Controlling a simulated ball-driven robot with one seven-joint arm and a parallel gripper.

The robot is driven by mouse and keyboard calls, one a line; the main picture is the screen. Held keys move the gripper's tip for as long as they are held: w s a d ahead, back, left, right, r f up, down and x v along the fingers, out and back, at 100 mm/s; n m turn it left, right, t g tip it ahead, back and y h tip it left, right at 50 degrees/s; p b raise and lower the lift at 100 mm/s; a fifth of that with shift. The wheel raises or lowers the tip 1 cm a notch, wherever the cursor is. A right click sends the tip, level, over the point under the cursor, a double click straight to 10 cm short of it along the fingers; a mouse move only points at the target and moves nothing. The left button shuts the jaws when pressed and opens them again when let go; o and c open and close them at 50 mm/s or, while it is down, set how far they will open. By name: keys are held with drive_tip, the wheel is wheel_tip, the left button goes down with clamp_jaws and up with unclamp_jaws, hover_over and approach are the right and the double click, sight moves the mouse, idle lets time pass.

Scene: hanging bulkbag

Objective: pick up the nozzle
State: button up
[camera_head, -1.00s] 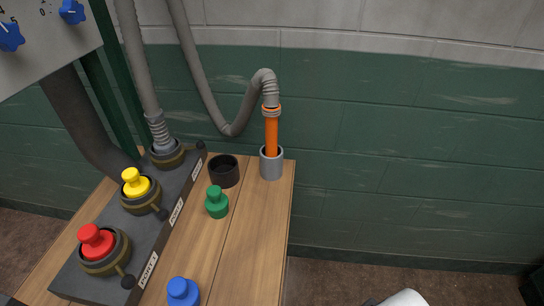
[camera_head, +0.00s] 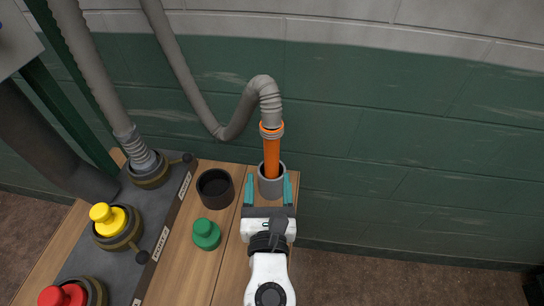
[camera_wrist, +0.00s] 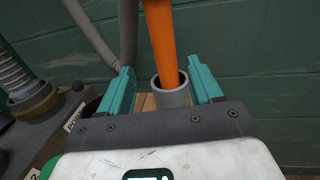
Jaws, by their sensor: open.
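The nozzle (camera_head: 271,148) is an orange tube on the end of a ribbed grey hose. It stands upright with its lower end inside a grey cylindrical holder (camera_head: 272,186) near the back right corner of the wooden table. My gripper (camera_head: 270,189) is open, its two teal fingers spread to either side of the holder and below the bare orange part. In the wrist view the nozzle (camera_wrist: 161,45) rises between the fingers, beyond the palm, and the fingers look clear of it. The nozzle's lower tip is hidden in the holder.
A dark empty cup (camera_head: 215,188) and a green plug (camera_head: 206,234) stand left of my gripper. A port panel with yellow (camera_head: 108,219) and red (camera_head: 63,296) plugs lies further left. The grey hose (camera_head: 188,75) loops down behind. A green wall (camera_head: 400,130) backs the table.

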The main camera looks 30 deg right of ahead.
sight(271, 161)
drive_tip(key=x, duration=0.8)
drive_tip(key=shift+d+f+p, duration=0.25)
drive_tip(key=shift+d+p, duration=0.1)
drive_tip(key=shift+d, duration=0.05)
drive_tip(key=c, duration=1.1)
drive_tip(key=shift+r, duration=0.1)
